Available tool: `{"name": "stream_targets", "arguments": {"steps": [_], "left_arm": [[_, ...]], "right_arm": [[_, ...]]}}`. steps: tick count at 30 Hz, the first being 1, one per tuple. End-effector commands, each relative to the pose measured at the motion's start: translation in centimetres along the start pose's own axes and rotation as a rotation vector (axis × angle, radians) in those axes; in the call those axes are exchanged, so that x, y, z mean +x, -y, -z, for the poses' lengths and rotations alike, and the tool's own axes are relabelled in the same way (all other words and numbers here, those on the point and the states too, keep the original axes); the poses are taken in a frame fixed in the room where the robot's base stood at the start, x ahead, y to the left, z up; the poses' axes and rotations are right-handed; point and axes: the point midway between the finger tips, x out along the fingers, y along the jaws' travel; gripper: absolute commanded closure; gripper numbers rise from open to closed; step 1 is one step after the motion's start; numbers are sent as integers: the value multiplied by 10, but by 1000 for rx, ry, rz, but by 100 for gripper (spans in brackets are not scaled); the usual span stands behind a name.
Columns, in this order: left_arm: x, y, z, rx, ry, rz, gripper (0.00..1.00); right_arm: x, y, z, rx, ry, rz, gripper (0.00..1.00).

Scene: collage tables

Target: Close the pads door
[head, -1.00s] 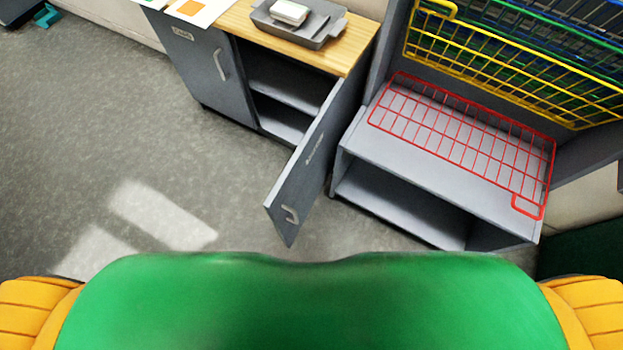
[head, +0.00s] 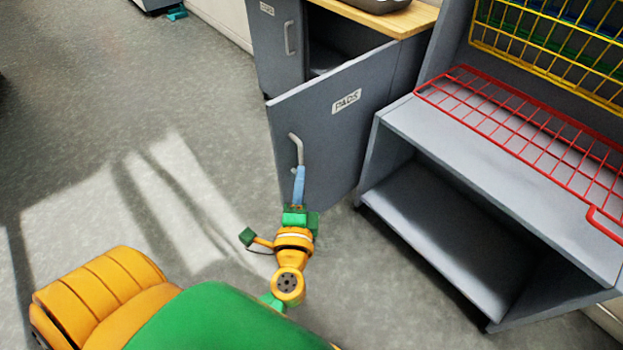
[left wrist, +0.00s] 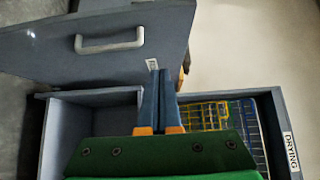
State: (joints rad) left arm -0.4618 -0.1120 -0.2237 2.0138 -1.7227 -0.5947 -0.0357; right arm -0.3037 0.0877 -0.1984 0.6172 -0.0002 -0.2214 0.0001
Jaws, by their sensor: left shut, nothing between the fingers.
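The grey pads door (head: 345,145), with a white PADS label, stands open at the end of the low wooden-topped cabinet (head: 410,24). Its pale bar handle (head: 297,147) is near the door's free left edge. My left gripper (head: 300,171) is shut and empty, its blue fingers just at the lower end of the handle in the head view. I cannot tell whether they touch the door. In the left wrist view the shut fingers (left wrist: 161,74) point up beside a grey door panel (left wrist: 60,62) with a bar handle (left wrist: 110,42). My right gripper is not in view.
An open grey shelf unit (head: 470,215) stands close on the right, with a red wire rack (head: 520,128) on it and a yellow one (head: 550,48) above. Another cabinet door (head: 276,45) is shut at left. The floor (head: 110,130) on the left is clear.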

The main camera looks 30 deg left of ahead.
Motion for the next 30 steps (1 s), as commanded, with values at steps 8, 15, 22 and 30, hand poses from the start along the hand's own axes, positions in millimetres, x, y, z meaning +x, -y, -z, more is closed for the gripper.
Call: {"name": "stream_targets", "arguments": {"steps": [8, 15, 22, 30], "left_arm": [[39, 13, -1, 9, 7, 24, 100], [92, 11, -2, 8, 6, 22, 100], [121, 11, -23, 9, 7, 19, 100], [128, 10, -31, 6, 6, 19, 100]], "right_arm": [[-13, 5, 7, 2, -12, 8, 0], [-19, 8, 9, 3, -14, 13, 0], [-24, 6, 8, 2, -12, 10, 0], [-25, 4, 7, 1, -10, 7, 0]]}}
